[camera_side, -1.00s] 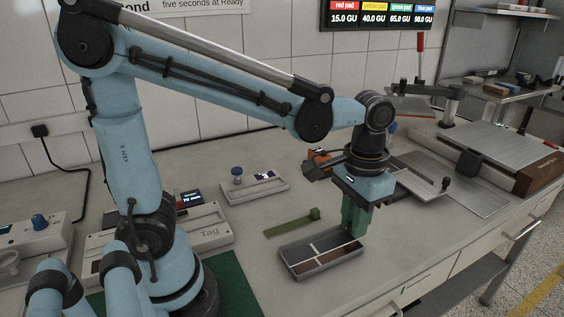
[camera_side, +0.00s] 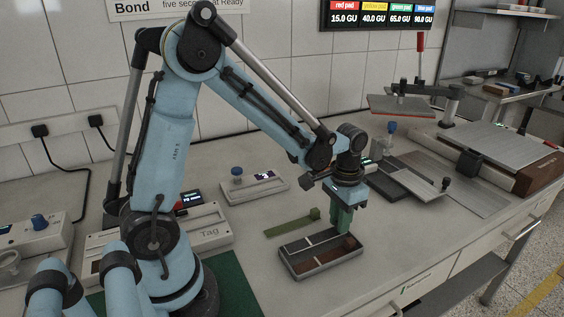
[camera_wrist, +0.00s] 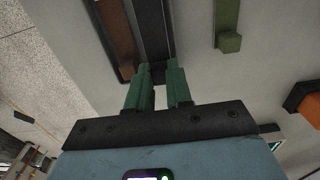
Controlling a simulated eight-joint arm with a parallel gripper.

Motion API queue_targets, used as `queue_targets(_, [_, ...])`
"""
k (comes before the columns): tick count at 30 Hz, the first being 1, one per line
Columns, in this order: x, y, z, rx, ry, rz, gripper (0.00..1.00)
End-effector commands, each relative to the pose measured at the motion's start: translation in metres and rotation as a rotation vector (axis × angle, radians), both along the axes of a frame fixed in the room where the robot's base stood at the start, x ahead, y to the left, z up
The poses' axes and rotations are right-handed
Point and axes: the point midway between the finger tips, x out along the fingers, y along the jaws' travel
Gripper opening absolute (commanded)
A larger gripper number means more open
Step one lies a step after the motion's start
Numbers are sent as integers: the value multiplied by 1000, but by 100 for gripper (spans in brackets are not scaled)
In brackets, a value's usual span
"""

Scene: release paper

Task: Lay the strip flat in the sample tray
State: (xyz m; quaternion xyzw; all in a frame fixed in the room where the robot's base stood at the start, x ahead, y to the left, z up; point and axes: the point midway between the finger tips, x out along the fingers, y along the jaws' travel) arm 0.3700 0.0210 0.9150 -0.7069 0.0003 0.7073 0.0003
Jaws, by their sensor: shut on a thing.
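The sample tray (camera_side: 325,264) is a low grey tray with long channels, some brown inside, and pale crosslines. My gripper (camera_side: 342,230) has green fingers and points down at the tray's far right end. In the wrist view, the fingers (camera_wrist: 159,78) stand close at the end of the tray (camera_wrist: 130,70), with a small gap between them. They are shut on the strip, whose held part is mostly hidden. A dark band runs away from the fingertips along the channel beside the brown one; I cannot tell whether it is the strip or the channel floor.
A green bar with a block at one end (camera_side: 291,224) lies just behind the tray, apart from it. A device with a blue knob (camera_side: 255,187) stands further back. A flat plate (camera_side: 412,172) is at the right. The bench in front is clear.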

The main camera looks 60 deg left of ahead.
Motion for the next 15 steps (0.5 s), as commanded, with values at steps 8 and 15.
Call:
queue_targets(8, [0,0,-17,0,0,0,0])
queue_targets(15, [0,0,-18,0,0,0,0])
